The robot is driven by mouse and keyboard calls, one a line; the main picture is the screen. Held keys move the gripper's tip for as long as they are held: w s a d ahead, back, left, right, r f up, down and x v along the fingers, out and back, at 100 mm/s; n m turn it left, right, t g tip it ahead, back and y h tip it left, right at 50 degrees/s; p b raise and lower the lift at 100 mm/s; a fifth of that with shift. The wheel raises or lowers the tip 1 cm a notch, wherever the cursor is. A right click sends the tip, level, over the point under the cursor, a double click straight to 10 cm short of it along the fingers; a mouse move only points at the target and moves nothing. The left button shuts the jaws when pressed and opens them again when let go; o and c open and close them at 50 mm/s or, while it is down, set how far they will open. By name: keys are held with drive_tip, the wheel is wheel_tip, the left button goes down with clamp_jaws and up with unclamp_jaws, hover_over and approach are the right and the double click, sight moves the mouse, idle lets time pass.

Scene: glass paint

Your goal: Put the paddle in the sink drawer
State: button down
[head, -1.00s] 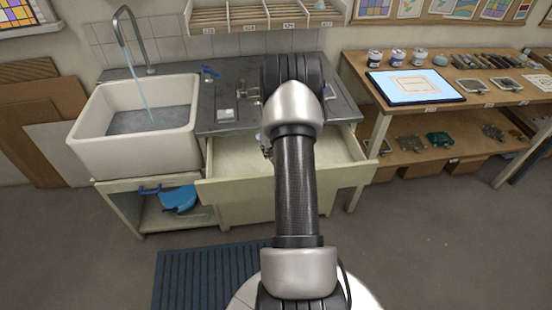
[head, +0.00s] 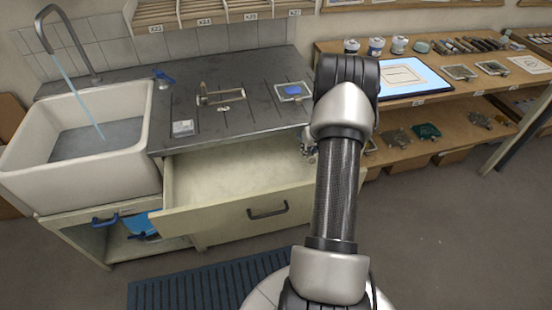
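The wide pale drawer (head: 225,170) under the counter beside the sink is pulled open, and the part of its inside that I see is bare. Its front has a dark handle (head: 268,210). I cannot single out a paddle for sure. On the counter lie a small blue-handled item (head: 163,78), a frame-like brown item (head: 220,95), a small pale block (head: 183,128) and a small tray with a blue patch (head: 293,91). My gripper (head: 308,143) is mostly hidden behind my arm, near the drawer's right end; its fingers and any held thing cannot be made out.
A white sink (head: 80,175) with running water stands left of the dark counter (head: 235,125). A blue dustpan-like item (head: 143,224) sits on the shelf below. A wooden bench (head: 450,90) with jars and a lit panel (head: 410,76) stands right. A blue slatted mat (head: 200,286) lies on the floor.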

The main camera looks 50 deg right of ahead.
drive_tip(key=p, duration=0.3)
hover_over(263, 168)
drive_tip(key=s, duration=0.1)
drive_tip(key=shift+s+a+r, duration=0.15)
drive_tip(key=shift+a, duration=0.25)
drive_tip(key=shift+f+b, duration=0.4)
drive_tip(key=shift+b, duration=0.05)
drive_tip(key=shift+f+b, duration=1.05)
drive_tip(key=shift+f, duration=0.45)
drive_tip(key=shift+f, duration=0.1)
drive_tip(key=shift+f+b, duration=0.15)
drive_tip(key=shift+b, duration=0.15)
drive_tip(key=c, duration=1.5)
unclamp_jaws()
drive_tip(key=shift+r, duration=0.2)
